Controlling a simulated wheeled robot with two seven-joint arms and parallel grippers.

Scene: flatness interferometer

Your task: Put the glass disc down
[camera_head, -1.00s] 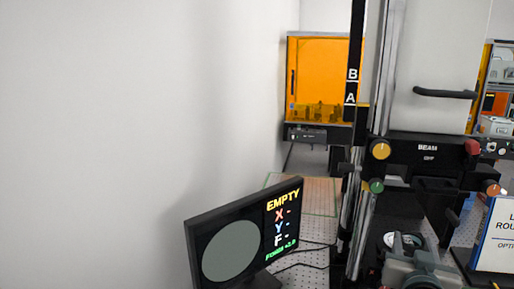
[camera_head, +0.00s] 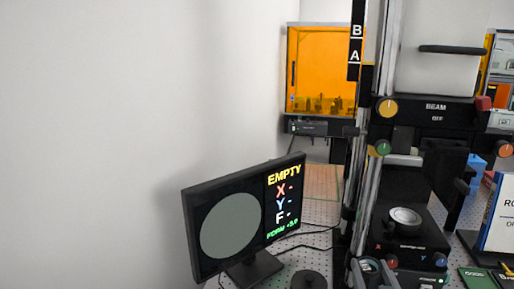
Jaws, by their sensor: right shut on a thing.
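My right gripper (camera_head: 373,269) is at the bottom edge, left of the instrument's stage, partly cut off by the frame. It is shut on a small round thing, which I take to be the glass disc (camera_head: 369,265); little of it shows. The interferometer stage (camera_head: 404,240) is a black block with a pale round seat (camera_head: 404,217) on top, and no gripper is on it. The monitor (camera_head: 246,215) reads EMPTY, with a plain grey circle. The beam head (camera_head: 436,112) above the stage reads BEAM OFF. My left gripper is not in view.
The tall column (camera_head: 370,130) stands close beside my right gripper. A dark round object (camera_head: 309,280) lies in front of the monitor. An orange enclosure (camera_head: 320,70) stands at the back.

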